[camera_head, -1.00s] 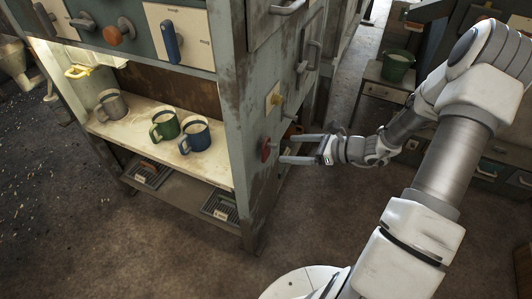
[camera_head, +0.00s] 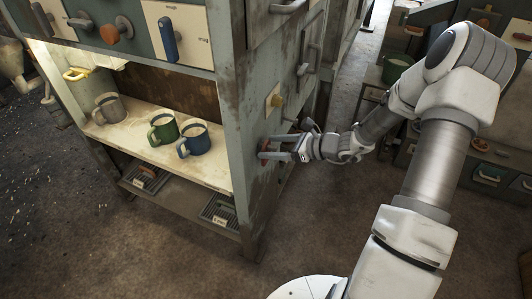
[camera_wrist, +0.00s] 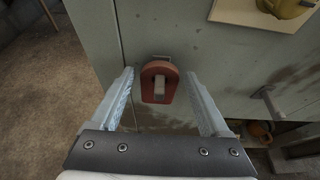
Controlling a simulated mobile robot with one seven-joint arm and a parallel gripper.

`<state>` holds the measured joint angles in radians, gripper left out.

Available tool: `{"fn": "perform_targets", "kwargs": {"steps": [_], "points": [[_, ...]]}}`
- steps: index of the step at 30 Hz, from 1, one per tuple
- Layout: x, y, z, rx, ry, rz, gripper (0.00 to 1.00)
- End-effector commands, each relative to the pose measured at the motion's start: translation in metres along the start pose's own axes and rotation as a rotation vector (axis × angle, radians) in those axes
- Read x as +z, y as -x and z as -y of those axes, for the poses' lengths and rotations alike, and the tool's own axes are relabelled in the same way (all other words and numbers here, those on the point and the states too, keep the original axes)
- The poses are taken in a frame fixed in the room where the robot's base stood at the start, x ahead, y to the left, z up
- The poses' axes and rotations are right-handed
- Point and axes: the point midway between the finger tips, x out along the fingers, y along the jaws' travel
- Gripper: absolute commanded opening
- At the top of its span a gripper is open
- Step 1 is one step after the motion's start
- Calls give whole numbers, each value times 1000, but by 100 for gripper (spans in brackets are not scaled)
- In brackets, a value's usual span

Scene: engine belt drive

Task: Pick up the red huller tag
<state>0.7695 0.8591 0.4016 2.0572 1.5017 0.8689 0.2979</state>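The red huller tag (camera_wrist: 148,89) is a rounded red plate hanging on a small metal hook on the grey-green side panel of the cabinet. A grey peg or bar shows across its middle. In the head view the tag (camera_head: 264,145) shows small and partly covered by my fingers. My gripper (camera_wrist: 160,76) is open, with one finger to the left of the tag and one to the right, apart from it. In the head view my gripper (camera_head: 272,147) reaches in from the right, close to the panel.
A yellow item on a cream plate (camera_head: 273,99) is fixed above the tag. A metal handle (camera_wrist: 266,100) sticks out to the right, with orange things below it. Grey, green and blue mugs (camera_head: 194,139) stand on the shelf around the corner. Open floor lies below.

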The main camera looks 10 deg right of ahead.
Motion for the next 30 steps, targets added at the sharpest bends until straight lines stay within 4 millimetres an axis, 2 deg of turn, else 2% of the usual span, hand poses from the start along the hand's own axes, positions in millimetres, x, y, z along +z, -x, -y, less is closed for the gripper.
{"fn": "perform_targets", "kwargs": {"steps": [1, 11, 25, 30], "points": [[0, 0, 0, 0, 0, 0, 69], [0, 0, 0, 0, 0, 0, 9], [8, 4, 0, 0, 0, 0, 8], [-4, 29, 1, -4, -4, -1, 8]]}}
